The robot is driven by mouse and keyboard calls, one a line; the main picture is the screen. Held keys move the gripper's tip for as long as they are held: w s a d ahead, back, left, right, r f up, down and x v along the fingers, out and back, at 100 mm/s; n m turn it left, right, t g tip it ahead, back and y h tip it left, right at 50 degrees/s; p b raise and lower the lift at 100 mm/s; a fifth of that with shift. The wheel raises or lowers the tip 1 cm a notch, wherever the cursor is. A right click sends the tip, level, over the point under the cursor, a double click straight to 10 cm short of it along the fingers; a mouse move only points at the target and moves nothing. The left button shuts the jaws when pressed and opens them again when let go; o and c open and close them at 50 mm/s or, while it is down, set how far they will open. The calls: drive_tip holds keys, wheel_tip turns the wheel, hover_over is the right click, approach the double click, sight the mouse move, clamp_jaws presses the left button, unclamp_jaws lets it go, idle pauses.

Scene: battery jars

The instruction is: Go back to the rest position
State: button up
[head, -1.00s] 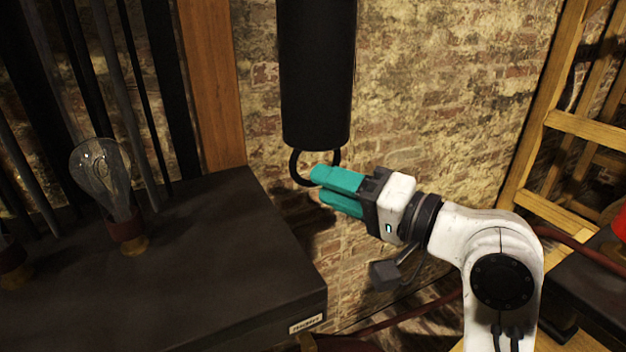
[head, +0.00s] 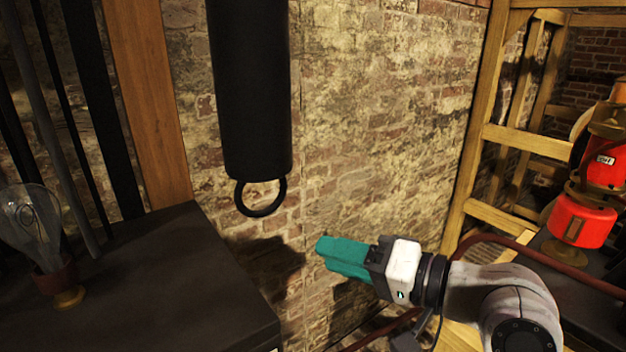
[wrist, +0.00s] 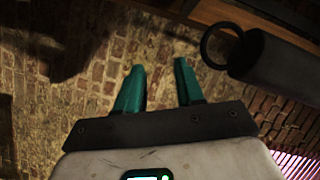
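My gripper (head: 322,254) has teal fingers and points left in the head view, in front of the brick wall. It is below and to the right of the black hanging cylinder (head: 250,95) and apart from the black ring (head: 260,197) at its lower end. In the wrist view my gripper (wrist: 160,75) shows two fingers spread apart with only the wall behind the gap. The ring also shows in the wrist view (wrist: 204,48), beyond and right of the fingers. Nothing is held.
A dark table (head: 160,285) with a glass bulb (head: 30,225) on a red and brass base stands at left. A wooden frame (head: 480,150) stands at right, near a red device (head: 582,220) on a dark surface. The brick wall (head: 370,120) is behind.

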drive_tip(key=s+d+f+g+h, duration=0.1)
drive_tip(key=s+d+f+h, duration=0.25)
drive_tip(key=f, duration=0.45)
drive_tip(key=s+d+f+g+h, duration=0.1)
drive_tip(key=s+d+f+h, duration=0.2)
drive_tip(key=f, duration=0.6)
drive_tip(key=s+d+f+h, duration=0.2)
drive_tip(key=s+d+f, duration=0.25)
drive_tip(key=f, duration=0.35)
drive_tip(key=s+d+f+g+h, duration=0.2)
drive_tip(key=s+d+f, duration=0.1)
drive_tip(key=s, duration=0.3)
drive_tip(key=s+d+f+g+h+p, duration=0.1)
drive_tip(key=s+d+f+g, duration=0.1)
drive_tip(key=s+d+f, duration=0.2)
drive_tip(key=s+d+f+n+g+h, duration=0.1)
drive_tip(key=s+d+f+g+h, duration=0.1)
drive_tip(key=s, duration=0.8)
drive_tip(key=shift+d+f+h, duration=0.35)
drive_tip(key=shift+d+f, duration=0.5)
drive_tip(key=shift+d, duration=0.2)
